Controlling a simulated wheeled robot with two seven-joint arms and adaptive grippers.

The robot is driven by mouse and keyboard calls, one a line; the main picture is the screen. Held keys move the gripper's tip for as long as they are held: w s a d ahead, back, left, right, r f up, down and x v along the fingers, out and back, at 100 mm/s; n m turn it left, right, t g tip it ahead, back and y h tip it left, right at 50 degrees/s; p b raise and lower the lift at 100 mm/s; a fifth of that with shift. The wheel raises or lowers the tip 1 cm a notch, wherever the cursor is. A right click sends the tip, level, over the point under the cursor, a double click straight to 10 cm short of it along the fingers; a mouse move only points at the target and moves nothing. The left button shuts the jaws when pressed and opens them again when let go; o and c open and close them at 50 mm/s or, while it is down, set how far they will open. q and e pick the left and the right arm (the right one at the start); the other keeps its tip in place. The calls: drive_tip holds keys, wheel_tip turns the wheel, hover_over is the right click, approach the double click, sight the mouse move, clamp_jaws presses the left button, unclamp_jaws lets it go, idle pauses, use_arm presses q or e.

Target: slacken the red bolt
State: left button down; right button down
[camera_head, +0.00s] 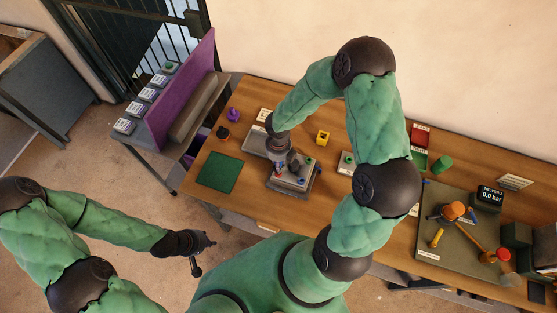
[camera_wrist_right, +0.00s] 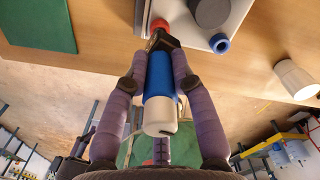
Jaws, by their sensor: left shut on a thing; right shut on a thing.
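The red bolt (camera_wrist_right: 158,24) shows at the top of the right wrist view, at the edge of a pale block (camera_wrist_right: 190,20). My right gripper (camera_wrist_right: 160,62) is shut on a blue and white tool (camera_wrist_right: 160,78) with a black head. The head is at the red bolt and partly hides it; I cannot tell whether it is seated on it. A blue bolt (camera_wrist_right: 219,43) sits to the right on the same block. In the head view, my left gripper (camera_head: 203,243) is shut on a small dark thing (camera_head: 196,267), away from the table.
The block stands on the wooden table (camera_head: 240,165), next to a green mat (camera_head: 219,172). A yellow block (camera_head: 323,138) and red tray (camera_head: 420,133) lie further right. A grey board (camera_head: 450,255) with orange-handled parts and a pressure display (camera_head: 489,197) are at the right.

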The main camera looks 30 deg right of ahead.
drive_tip(key=shift+s+a+f, duration=0.15)
drive_tip(key=shift+s, duration=0.15)
drive_tip(key=shift+n+p, duration=0.5)
drive_tip(key=shift+p, duration=0.05)
drive_tip(key=c, duration=1)
unclamp_jaws()
drive_tip(key=shift+o, duration=0.2)
drive_tip(key=shift+w, duration=0.1)
drive_tip(key=shift+w, duration=0.1)
